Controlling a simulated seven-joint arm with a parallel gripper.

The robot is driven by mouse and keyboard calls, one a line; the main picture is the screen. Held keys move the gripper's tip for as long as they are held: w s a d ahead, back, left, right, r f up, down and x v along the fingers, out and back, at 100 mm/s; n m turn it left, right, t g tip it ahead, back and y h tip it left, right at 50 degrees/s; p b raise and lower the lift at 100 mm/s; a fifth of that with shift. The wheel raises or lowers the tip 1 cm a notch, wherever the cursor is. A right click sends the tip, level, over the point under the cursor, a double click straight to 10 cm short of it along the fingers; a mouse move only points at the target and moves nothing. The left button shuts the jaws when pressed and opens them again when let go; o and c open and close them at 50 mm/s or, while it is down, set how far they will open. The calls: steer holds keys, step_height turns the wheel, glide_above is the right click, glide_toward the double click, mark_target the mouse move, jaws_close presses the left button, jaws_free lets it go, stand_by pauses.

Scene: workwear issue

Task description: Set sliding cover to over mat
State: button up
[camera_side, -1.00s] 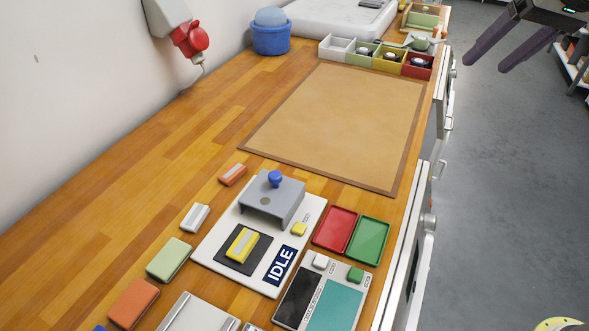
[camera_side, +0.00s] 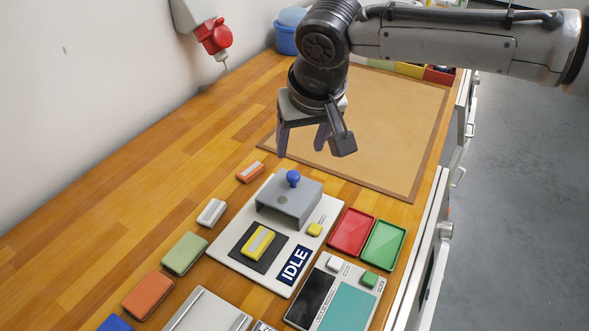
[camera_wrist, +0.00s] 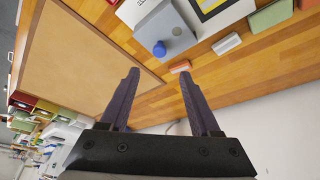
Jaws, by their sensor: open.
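The sliding cover (camera_side: 289,203) is a grey block with a blue knob (camera_side: 293,178) on top. It stands at the back end of a white base plate marked IDLE. The dark mat (camera_side: 274,258) lies in front of it on the same plate, with a yellow striped block (camera_side: 258,243) on it. The cover is beside the mat, not over it. My gripper (camera_side: 302,150) is open and empty above the table, behind and above the cover. In the wrist view the cover (camera_wrist: 165,28) and knob (camera_wrist: 159,48) show beyond my open fingers (camera_wrist: 158,78).
Red (camera_side: 351,232) and green (camera_side: 384,245) trays lie to the right. Several coloured blocks line the left, including a green one (camera_side: 184,254). A large tan board (camera_side: 400,120) lies behind.

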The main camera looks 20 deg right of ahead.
mark_target(294, 174)
steer(key=x, duration=1.1)
jaws_close()
steer(key=shift+r, duration=0.1)
stand_by(1.1)
